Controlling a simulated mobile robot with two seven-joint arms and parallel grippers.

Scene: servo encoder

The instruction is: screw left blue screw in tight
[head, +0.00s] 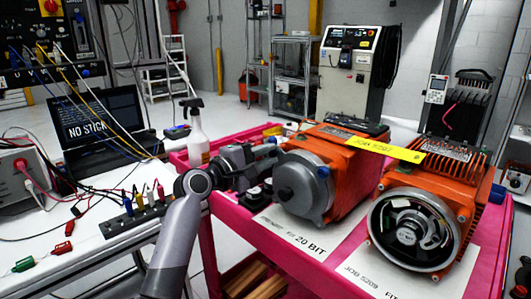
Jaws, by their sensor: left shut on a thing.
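An orange motor (345,165) with a grey round encoder housing (303,187) stands on the pink cart. My left gripper (276,153) reaches in from the left and meets the housing's upper left edge. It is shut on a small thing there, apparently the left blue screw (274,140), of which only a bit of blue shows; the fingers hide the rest. I cannot tell how deep the screw sits. Another blue screw (323,172) shows on the right side of the housing face. My right gripper is out of view.
A second orange motor (415,228) with an open round end stands to the right. A yellow tag (385,150) lies across the first motor. Cables and clips cover the white table (105,250) at left.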

